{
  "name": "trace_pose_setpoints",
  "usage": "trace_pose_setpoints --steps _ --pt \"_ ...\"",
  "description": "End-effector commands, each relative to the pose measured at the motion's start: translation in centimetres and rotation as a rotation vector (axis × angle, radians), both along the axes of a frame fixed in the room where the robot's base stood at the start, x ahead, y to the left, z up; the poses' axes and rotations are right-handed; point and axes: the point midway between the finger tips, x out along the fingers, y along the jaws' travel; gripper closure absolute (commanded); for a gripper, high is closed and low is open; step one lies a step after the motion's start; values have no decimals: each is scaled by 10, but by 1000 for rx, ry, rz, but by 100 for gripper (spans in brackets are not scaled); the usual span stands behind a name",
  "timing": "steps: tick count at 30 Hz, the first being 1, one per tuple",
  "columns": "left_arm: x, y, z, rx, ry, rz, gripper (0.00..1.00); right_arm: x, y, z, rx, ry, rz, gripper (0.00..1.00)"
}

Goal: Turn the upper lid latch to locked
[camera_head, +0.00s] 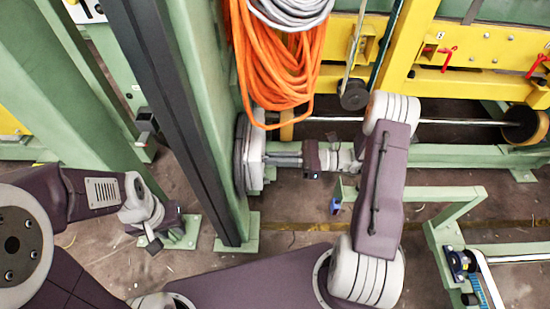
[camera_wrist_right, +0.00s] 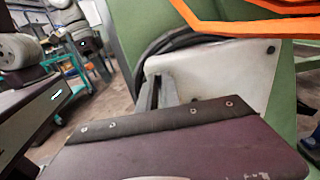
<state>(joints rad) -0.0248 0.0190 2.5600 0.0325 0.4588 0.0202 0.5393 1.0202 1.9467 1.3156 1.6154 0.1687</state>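A pale grey plate or housing (camera_head: 256,150) is mounted on the side of the green column, and a round dark-rimmed part shows behind it. It also shows in the right wrist view as a white plate (camera_wrist_right: 225,75) with dark bolts. My right gripper (camera_head: 268,159) points left at this housing, its grey fingers at or very near its face. In the right wrist view the fingers (camera_wrist_right: 158,92) are partly hidden behind the gripper body, so contact and opening are unclear. I cannot make out a lid latch. My left gripper (camera_head: 152,246) hangs low at the left, away from the housing; its opening is unclear.
Orange cables (camera_head: 270,65) hang on the column just above my right gripper. The green column (camera_head: 215,110) stands between my two grippers. A metal bar with a dark roller (camera_head: 522,124) and a yellow frame (camera_head: 465,85) lie behind. A green stand (camera_head: 440,235) is at right.

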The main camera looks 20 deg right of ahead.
Motion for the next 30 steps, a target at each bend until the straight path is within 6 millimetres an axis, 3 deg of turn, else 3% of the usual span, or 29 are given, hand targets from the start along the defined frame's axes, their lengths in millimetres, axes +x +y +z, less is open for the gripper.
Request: trace_pose_setpoints --steps 11,30 --pt "0 0 6 0 0 0 70 -1 0 1 -26 -91 1 100" --pt "0 0 25 0 0 0 70 -2 0 0 -187 -645 1 100"
